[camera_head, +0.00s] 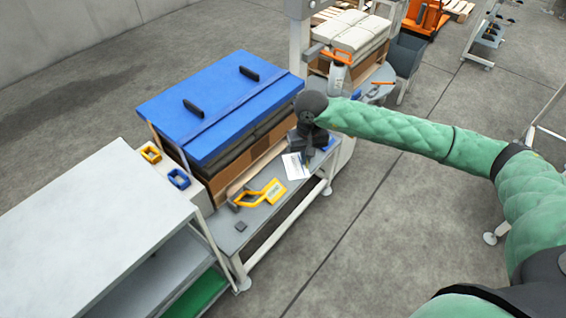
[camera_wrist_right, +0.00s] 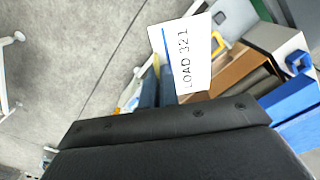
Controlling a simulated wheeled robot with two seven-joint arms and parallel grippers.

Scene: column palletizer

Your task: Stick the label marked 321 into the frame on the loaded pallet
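The white label (camera_head: 295,166) shows at the tips of my right gripper (camera_head: 301,152), over the grey bench. In the right wrist view the label (camera_wrist_right: 187,50) reads "LOAD 321" and has a blue stripe. The right gripper's dark fingers (camera_wrist_right: 157,87) are close together at the label's lower edge and appear shut on it. A stack under a blue lid (camera_head: 222,105) stands beside the gripper. Another stack, of pale bags (camera_head: 352,32), stands behind. I cannot make out a label frame on either stack. My left gripper is not in view.
On the grey bench (camera_head: 225,240) lie a yellow-orange hand tool (camera_head: 262,194) and a small dark block (camera_head: 240,226). Yellow (camera_head: 150,153) and blue (camera_head: 178,178) pieces sit by the white table (camera_head: 85,220). A dark bin (camera_head: 406,54) stands behind. The floor in front is clear.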

